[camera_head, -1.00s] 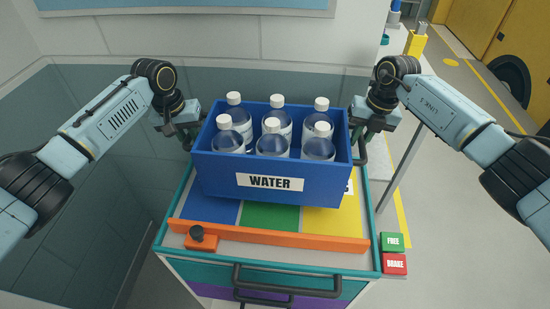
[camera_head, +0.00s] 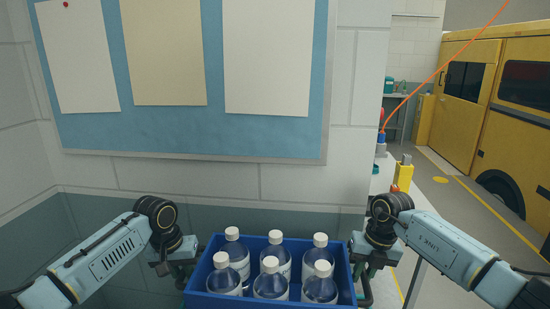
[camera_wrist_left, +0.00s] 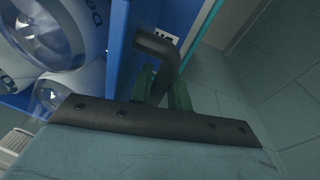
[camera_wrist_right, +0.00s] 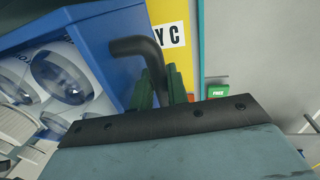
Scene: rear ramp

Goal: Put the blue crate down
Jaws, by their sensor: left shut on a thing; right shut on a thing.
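The blue crate (camera_head: 230,303) holds several clear water bottles (camera_head: 270,282) with white caps and shows at the bottom of the head view, cut off below. It looks level. My left gripper (camera_head: 184,270) is at its left side; in the left wrist view its green fingers (camera_wrist_left: 163,90) are shut on a dark bent handle (camera_wrist_left: 157,45). My right gripper (camera_head: 364,270) is at its right side; in the right wrist view its fingers (camera_wrist_right: 160,86) are shut on the other handle (camera_wrist_right: 130,46). The crate's underside is hidden, so I cannot tell whether it touches anything below.
The right wrist view shows a yellow cart-top patch (camera_wrist_right: 170,20) below the crate, a teal cart edge (camera_wrist_right: 201,50) and a green FREE button (camera_wrist_right: 218,92). A wall board (camera_head: 190,140) is ahead. A yellow vehicle (camera_head: 510,90) stands far right, with open floor before it.

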